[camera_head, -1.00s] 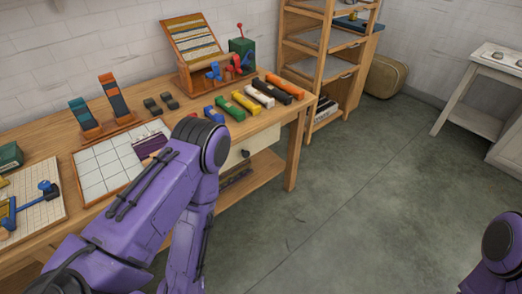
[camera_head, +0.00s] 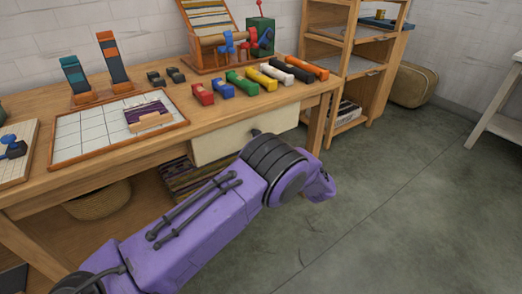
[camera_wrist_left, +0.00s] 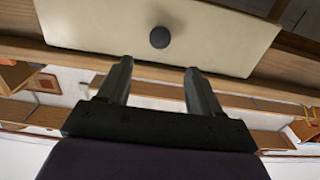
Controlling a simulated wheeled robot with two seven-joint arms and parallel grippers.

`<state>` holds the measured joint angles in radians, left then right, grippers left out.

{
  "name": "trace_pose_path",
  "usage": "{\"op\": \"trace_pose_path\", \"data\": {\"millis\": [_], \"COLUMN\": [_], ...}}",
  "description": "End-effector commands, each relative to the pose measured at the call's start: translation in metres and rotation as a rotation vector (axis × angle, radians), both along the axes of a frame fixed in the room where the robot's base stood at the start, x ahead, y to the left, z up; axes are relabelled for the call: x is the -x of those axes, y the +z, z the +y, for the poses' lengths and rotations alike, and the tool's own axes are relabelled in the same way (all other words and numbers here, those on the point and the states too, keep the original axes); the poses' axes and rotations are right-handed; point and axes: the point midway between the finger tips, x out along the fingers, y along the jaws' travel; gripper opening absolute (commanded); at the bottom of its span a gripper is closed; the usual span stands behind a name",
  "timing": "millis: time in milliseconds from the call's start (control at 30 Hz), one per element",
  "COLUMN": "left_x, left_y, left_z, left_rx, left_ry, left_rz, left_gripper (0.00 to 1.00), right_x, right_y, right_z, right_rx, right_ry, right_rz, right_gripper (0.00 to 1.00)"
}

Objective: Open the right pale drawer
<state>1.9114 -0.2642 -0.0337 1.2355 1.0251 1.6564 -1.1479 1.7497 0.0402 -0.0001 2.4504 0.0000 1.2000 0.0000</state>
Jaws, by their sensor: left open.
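The pale drawer (camera_head: 222,145) sits under the front edge of the wooden table and looks shut. Its dark round knob (camera_head: 256,132) shows just above my left arm. In the left wrist view the pale drawer front (camera_wrist_left: 90,25) fills the top, with the knob (camera_wrist_left: 159,38) near its middle. My left gripper (camera_wrist_left: 158,65) is open and empty there, its two fingers pointing toward the drawer, one on each side of the knob's line, with the knob beyond the tips. In the head view my left gripper is hidden behind my arm. My right gripper is out of view.
The table (camera_head: 70,185) holds a gridded board (camera_head: 85,138), several coloured wool skeins (camera_head: 245,85) and a small loom (camera_head: 215,40). A basket (camera_head: 98,200) and a striped stack (camera_head: 190,178) lie below. Shelves (camera_head: 345,60) stand at the back. The floor (camera_head: 400,200) at right is clear.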

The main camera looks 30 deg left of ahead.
Motion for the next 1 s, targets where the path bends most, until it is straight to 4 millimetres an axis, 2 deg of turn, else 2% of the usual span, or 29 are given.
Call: {"op": "trace_pose_path", "data": {"millis": [200,400,567,800,867,1000], "left_x": [-0.017,-0.032,-0.037,-0.037,-0.037,-0.037], "left_y": [0.001,0.001,0.002,0.002,0.002,0.002], "left_z": [0.045,0.080,0.091,0.092,0.092,0.092], "left_rx": [-0.002,-0.001,-0.001,-0.001,-0.001,-0.001], "left_ry": [0.003,0.000,-0.003,-0.003,-0.003,-0.003], "left_rz": [0.001,0.002,0.002,0.003,0.003,0.003], "left_gripper": [0.65,0.65,0.65,0.65,0.45,0.00], "right_x": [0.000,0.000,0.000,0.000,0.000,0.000], "right_y": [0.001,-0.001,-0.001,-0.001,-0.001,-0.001], "right_z": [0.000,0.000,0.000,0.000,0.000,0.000], "right_rx": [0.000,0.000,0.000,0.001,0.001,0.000], "right_ry": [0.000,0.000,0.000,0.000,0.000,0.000], "right_rz": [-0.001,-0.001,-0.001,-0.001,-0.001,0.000], "right_gripper": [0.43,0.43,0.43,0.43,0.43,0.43]}}
